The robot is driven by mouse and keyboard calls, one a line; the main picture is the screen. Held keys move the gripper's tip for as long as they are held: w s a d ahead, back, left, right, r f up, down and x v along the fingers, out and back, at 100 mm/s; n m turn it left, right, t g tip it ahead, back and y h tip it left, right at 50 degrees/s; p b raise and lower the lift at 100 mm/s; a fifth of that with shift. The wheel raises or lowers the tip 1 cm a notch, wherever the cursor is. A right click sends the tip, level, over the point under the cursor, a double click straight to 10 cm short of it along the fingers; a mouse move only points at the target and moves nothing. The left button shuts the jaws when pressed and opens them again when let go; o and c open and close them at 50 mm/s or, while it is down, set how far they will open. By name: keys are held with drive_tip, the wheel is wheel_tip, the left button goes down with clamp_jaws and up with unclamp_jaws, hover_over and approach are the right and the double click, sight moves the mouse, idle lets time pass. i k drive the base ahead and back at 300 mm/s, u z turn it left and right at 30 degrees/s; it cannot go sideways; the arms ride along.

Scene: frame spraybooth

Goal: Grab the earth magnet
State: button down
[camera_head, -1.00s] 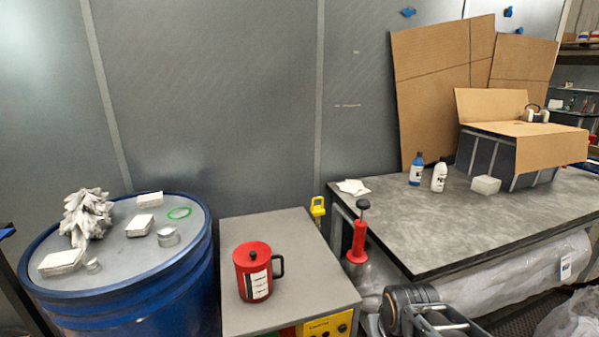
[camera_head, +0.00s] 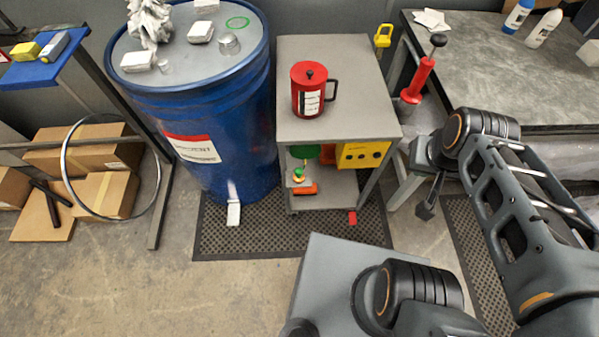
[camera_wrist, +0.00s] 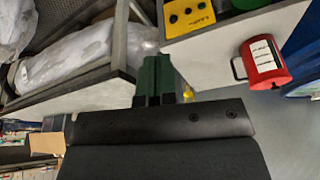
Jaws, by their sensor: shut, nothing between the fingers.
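I cannot tell for sure which thing is the earth magnet. A small silver cylinder (camera_head: 228,43) and a smaller, partly hidden one lie on the blue drum's top (camera_head: 185,62) in the head view; neither carries a readable label. My gripper (camera_wrist: 157,86) shows in the wrist view with its dark green fingers together and nothing held. In the head view, it hangs small and dark near my arm's far end, right of the grey cart, well away from the drum top.
A red mug (camera_head: 308,90) stands on the grey cart (camera_head: 350,60) between the drum and my arm. White boxes, a green ring (camera_head: 238,22) and a crumpled grey object (camera_head: 150,22) share the drum top.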

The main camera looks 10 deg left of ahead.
sight(298, 177)
drive_tip(key=u, duration=0.55)
drive_tip(key=k, duration=1.25)
drive_tip(key=u, duration=1.05)
drive_tip(key=i, duration=1)
drive_tip(key=z, duration=0.6)
